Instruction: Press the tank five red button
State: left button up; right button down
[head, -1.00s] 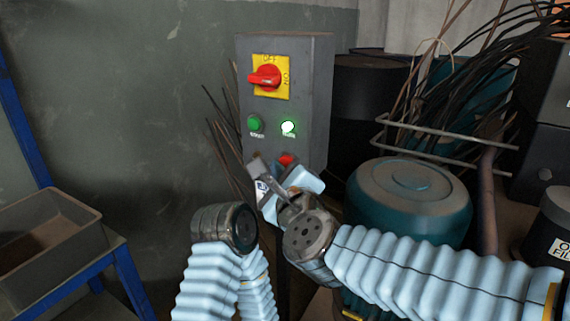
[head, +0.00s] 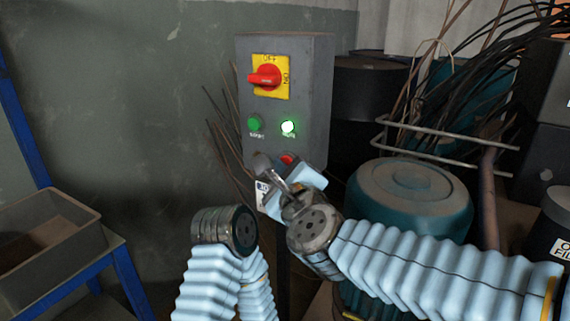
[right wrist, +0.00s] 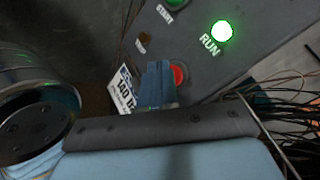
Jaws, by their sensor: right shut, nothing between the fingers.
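The grey control box (head: 310,100) is fixed in front of me. Its red button (head: 287,159) sits low on the face, partly hidden behind my right gripper (head: 268,165). In the right wrist view the red button (right wrist: 179,75) shows just beside the blue fingers of my right gripper (right wrist: 157,80), which are shut and empty. I cannot tell whether they touch it. A white label (right wrist: 125,90) with partly hidden lettering is left of the fingers. My left arm ends low in the head view; its gripper fingers are not visible.
Above are a red rotary switch (head: 265,77) on a yellow plate, a green start button (head: 255,123) and a lit green RUN lamp (head: 288,127). A teal drum (head: 410,195) and loose cables (head: 480,75) are at right. A grey bin (head: 50,240) is at left.

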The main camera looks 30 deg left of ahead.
jog(key=shift+w, duration=0.25)
dwell(0.3)
jog(key=shift+s, duration=0.9)
jog(key=s, duration=0.5)
jog(key=shift+a, duration=0.25)
dwell(0.7)
